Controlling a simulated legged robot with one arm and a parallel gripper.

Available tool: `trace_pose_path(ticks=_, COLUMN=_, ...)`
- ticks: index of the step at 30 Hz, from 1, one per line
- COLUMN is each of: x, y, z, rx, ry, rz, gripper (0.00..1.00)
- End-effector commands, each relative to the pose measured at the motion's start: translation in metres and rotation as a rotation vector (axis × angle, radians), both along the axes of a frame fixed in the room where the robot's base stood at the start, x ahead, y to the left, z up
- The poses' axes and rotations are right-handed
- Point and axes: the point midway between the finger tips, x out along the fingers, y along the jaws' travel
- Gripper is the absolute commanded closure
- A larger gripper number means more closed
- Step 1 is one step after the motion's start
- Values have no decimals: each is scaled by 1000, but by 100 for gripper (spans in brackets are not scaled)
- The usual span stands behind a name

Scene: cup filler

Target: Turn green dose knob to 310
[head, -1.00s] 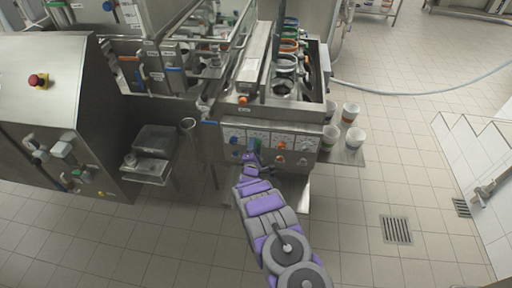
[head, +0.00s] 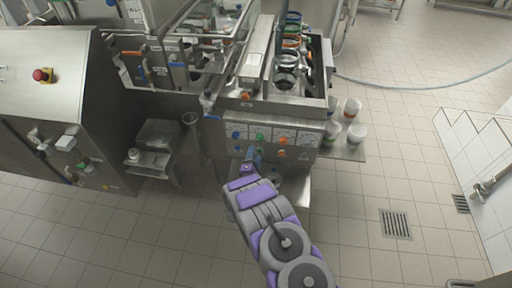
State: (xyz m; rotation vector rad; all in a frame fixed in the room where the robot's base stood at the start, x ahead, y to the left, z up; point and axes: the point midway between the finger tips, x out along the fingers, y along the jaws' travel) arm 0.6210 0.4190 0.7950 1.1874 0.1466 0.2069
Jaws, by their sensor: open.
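The control panel (head: 271,146) on the front of the cup filler carries dials with coloured knobs in columns: blue, green, orange and white. A green knob (head: 260,137) shows in the upper row, and another bit of green (head: 260,150) shows below it, partly behind my gripper. My gripper (head: 253,153) is open in front of the panel, at the lower part of the green column. Whether it touches a knob cannot be told. The dial numbers are too small to read.
Stacked paper cups (head: 355,133) stand on a side shelf right of the panel. A steel cabinet with a red button (head: 41,75) is at the left. A small tray table (head: 152,160) stands between them. The tiled floor in front is clear, with a drain (head: 396,224).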

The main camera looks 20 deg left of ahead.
Motion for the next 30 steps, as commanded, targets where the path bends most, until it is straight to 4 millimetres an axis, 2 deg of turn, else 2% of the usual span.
trace_pose_path(ticks=1, x=-12, y=-1, z=0, rx=-4, ry=4, rz=4, gripper=37)
trace_pose_path(ticks=6, x=-46, y=-9, z=0, rx=-4, ry=5, rz=3, gripper=37)
trace_pose_path(ticks=12, x=-74, y=-15, z=-1, rx=-2, ry=3, rz=2, gripper=37)
trace_pose_path(ticks=18, x=-84, y=-19, z=-2, rx=-3, ry=3, rz=2, gripper=37)
trace_pose_path(ticks=30, x=-82, y=-22, z=-2, rx=37, ry=11, rz=-5, gripper=37)
